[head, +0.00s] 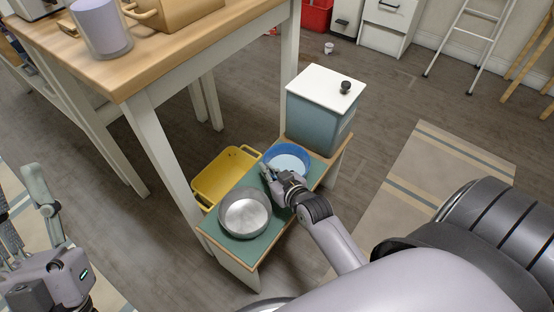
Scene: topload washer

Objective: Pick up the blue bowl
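The blue bowl (290,151) sits upright on a low green-topped bench, between a grey metal bowl and a lidded box. My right gripper (268,174) is at the bowl's near-left rim, low over the bench. Part of that rim is hidden behind it. The fingers are small and dark here, so I cannot tell whether they touch or straddle the rim, or how far apart they are. My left gripper (25,212) is at the lower left, away from the bench, with its fingers spread and nothing between them.
The grey metal bowl (244,213) stands close beside my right gripper on the green bench (226,247). A blue-grey box with a white lid (322,86) stands behind the blue bowl. A yellow basket (216,180) is left of the bench. A tall wooden table (180,55) overhangs at left.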

